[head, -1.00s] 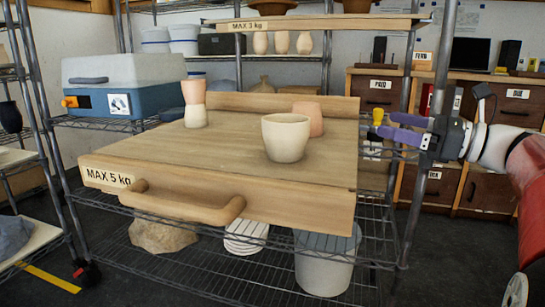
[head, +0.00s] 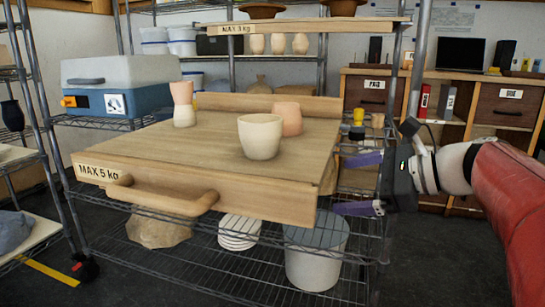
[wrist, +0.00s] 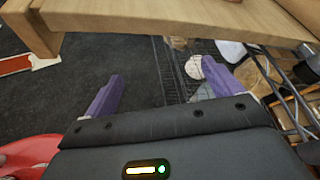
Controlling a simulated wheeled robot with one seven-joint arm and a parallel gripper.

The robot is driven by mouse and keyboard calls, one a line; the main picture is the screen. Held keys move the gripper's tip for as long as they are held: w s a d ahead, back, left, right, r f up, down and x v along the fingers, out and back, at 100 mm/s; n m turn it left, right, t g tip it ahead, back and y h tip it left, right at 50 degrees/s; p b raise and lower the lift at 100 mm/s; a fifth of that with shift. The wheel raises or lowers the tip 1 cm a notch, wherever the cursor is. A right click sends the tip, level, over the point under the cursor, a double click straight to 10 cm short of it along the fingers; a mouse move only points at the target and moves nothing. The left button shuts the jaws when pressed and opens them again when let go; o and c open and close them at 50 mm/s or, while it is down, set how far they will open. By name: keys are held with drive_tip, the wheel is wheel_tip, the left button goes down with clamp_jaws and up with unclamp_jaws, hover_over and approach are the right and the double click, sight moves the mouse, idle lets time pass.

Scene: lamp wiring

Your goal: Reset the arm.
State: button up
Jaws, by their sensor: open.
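My gripper (head: 338,184) is at the right of the head view, beside the right edge of the wooden board. Its two purple fingers are spread wide apart. The wrist view shows the same open fingers (wrist: 162,76) with nothing between them. The floor and a wire shelf show beyond them. My red and white arm reaches in from the right.
A wooden pull-out board (head: 150,150) marked MAX 5 kg holds a cream pot (head: 260,137), a terracotta pot (head: 290,117) and a two-tone vase (head: 183,103). A metal rack post (head: 386,215) stands close to my gripper. A grey bin (head: 316,260) is below.

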drive_tip(key=s+a+f+n+g+h+p, duration=0.1)
drive_tip(key=s+a+f+n+h, duration=0.15)
drive_tip(key=s+f+n, duration=0.2)
drive_tip(key=s+a+f+n+g+h, duration=0.1)
drive_tip(key=s+f+n+h, duration=0.2)
drive_tip(key=s+f, duration=0.15)
drive_tip(key=s+d+f+n+h+p, duration=0.1)
drive_tip(key=s+d+f+n+h, duration=0.3)
drive_tip(key=s+f+n, duration=0.5)
drive_tip(key=n+h, duration=0.2)
drive_tip(key=n, duration=0.1)
drive_tip(key=shift+s+f, duration=0.2)
